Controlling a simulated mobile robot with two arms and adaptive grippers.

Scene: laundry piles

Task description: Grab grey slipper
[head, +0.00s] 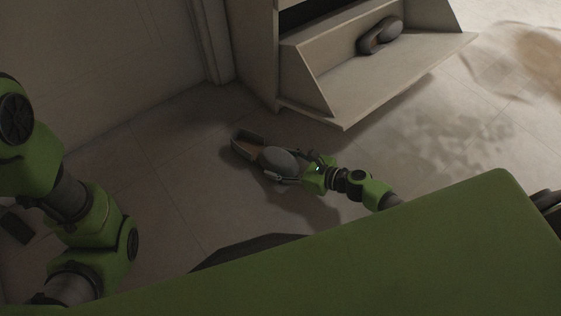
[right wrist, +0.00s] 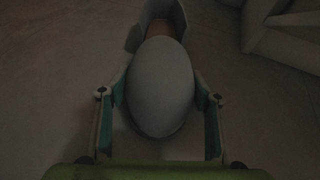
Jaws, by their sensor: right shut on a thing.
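A grey slipper (head: 278,159) with a brown insole is at my right gripper (head: 287,175), over the floor in the middle of the head view. My right gripper is shut on its rounded toe part. In the right wrist view the slipper (right wrist: 160,88) lies between the two fingers of the gripper (right wrist: 160,110), its open heel pointing away. I cannot tell whether the slipper touches the floor. Another grey slipper (head: 380,36) rests in the open cabinet compartment.
A pale shoe cabinet (head: 252,60) with a tilted-open flap (head: 408,82) stands just behind and right of the held slipper. A wall is at the back left. Tiled floor (head: 170,175) is clear to the left.

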